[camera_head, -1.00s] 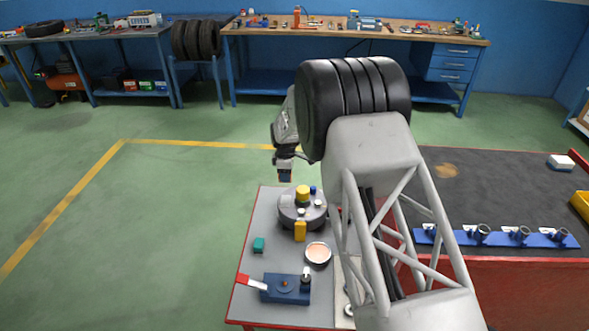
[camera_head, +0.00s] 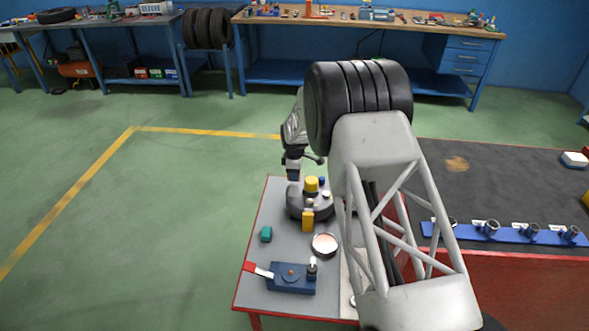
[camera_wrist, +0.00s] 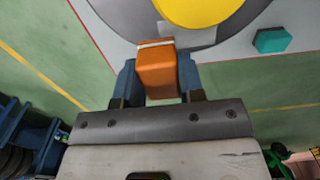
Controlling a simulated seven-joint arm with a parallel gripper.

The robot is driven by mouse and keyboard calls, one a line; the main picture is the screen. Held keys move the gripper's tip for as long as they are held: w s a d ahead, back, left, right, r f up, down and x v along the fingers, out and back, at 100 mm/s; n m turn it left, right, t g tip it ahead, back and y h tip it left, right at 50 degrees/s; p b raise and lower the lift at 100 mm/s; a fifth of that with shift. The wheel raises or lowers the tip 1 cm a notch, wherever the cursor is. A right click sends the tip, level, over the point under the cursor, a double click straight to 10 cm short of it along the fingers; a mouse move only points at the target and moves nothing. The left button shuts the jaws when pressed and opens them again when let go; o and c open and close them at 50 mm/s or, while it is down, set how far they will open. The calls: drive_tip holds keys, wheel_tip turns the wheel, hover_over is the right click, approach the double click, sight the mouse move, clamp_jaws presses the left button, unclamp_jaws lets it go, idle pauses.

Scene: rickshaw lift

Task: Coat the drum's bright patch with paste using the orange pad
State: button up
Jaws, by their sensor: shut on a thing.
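My gripper (camera_wrist: 157,80) is shut on the orange pad (camera_wrist: 157,74), a block with a whitish strip along its far edge. In the head view my gripper (camera_head: 293,172) hangs by the back left of the dark grey round drum (camera_head: 294,203). The drum's grey rim (camera_wrist: 115,14) fills the top of the wrist view, with a yellow round top (camera_wrist: 200,8) on it. A small pale patch (camera_wrist: 166,28) shows on the rim just beyond the pad, partly hidden; I cannot tell whether the pad touches it.
A yellow block (camera_head: 308,220) stands at the drum's front. A teal block (camera_head: 266,234) and a blue fixture (camera_head: 291,279) with a red-handled tool (camera_head: 256,269) are on the grey table (camera_head: 278,215). My arm hides the table's right part. Open green floor lies left.

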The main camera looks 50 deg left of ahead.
sight(294, 190)
wheel_tip(294, 190, down, 3)
drive_tip(key=shift+r, duration=0.15)
drive_tip(key=shift+s+d+f, duration=0.1)
drive_tip(key=shift+s+f, duration=0.05)
drive_tip(key=shift+f, duration=0.1)
drive_tip(key=shift+s+d+r, duration=0.2)
drive_tip(key=shift+s+d, duration=0.1)
drive_tip(key=shift+d, duration=0.05)
drive_tip(key=shift+s+d+f, duration=0.25)
drive_tip(key=shift+s+d, duration=0.75)
drive_tip(key=shift+s, duration=0.05)
drive_tip(key=shift+s+d+f, duration=0.1)
drive_tip(key=shift+s+d, duration=0.25)
drive_tip(key=shift+d, duration=0.05)
drive_tip(key=shift+s+d+r, duration=0.25)
drive_tip(key=shift+s+d, duration=0.35)
drive_tip(key=shift+s, duration=0.05)
drive_tip(key=shift+w+a+f, duration=0.2)
drive_tip(key=shift+w+f, duration=0.05)
drive_tip(key=shift+w+a+r, duration=0.15)
drive_tip(key=shift+w+a, duration=1.85)
drive_tip(key=shift+w+a+r, duration=0.15)
drive_tip(key=shift+r, duration=0.4)
drive_tip(key=shift+w+a+r, duration=0.1)
drive_tip(key=shift+r, duration=3.3)
